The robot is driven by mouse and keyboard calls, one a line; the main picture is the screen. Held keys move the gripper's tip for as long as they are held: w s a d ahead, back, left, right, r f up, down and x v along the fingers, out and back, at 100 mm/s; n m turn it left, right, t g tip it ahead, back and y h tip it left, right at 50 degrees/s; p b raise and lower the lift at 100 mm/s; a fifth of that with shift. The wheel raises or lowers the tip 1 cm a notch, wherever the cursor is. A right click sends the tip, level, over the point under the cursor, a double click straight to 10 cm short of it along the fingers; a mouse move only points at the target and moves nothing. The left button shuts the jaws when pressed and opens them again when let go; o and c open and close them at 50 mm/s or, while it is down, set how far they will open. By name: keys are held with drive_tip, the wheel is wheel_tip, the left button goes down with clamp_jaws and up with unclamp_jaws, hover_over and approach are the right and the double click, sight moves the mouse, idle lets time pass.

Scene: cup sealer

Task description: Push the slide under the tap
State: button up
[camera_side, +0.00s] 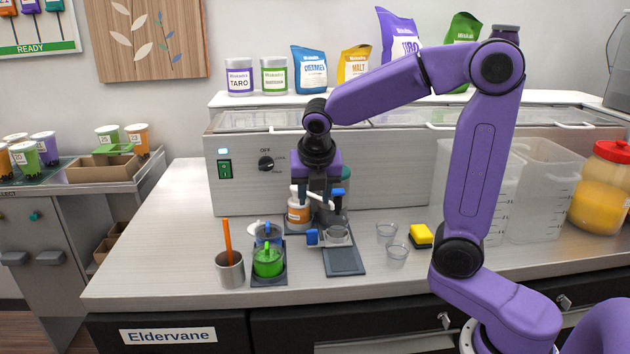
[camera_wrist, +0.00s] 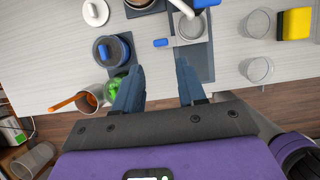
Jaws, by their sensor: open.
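The slide is a dark grey plate (camera_side: 345,264) on the counter, with a blue knob (camera_side: 311,237) at its left side. A clear cup (camera_side: 338,235) stands at the slide's far part. The wrist view also shows the plate (camera_wrist: 202,62), the knob (camera_wrist: 161,43) and the cup (camera_wrist: 189,29). The white tap (camera_wrist: 181,6) reaches over the cup's far rim in the wrist view; whether the cup is centred under it, I cannot tell. My gripper (camera_wrist: 157,82) is open and empty, above the counter. The knob lies ahead of the gap between its fingers, apart from them.
Left of the slide stand a green-lidded pot (camera_side: 268,262), a blue-rimmed pot (camera_wrist: 110,50) and a metal cup (camera_side: 230,270) with an orange stick. To its right are clear cups (camera_side: 397,255) and a yellow sponge (camera_side: 421,236). The front left counter is clear.

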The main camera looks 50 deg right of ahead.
drive_tip(key=shift+v, duration=2)
drive_tip(key=shift+s, duration=0.1)
drive_tip(key=s+a+f+m+g+y, duration=0.1)
drive_tip(key=s+f+m, duration=0.2)
drive_tip(key=s, duration=0.5)
drive_tip(key=s+a+f+m+g+y, duration=0.1)
drive_tip(key=s+a+f+m, duration=0.1)
drive_tip(key=s+m, duration=0.4)
drive_tip(key=s+a+f+m+g+y, duration=0.1)
drive_tip(key=s+f+m, duration=0.3)
drive_tip(key=s, duration=0.7)
drive_tip(key=shift+s+a+f+m+y, duration=0.15)
drive_tip(key=shift+a+f+m+y, duration=0.2)
drive_tip(key=shift+m, duration=0.35)
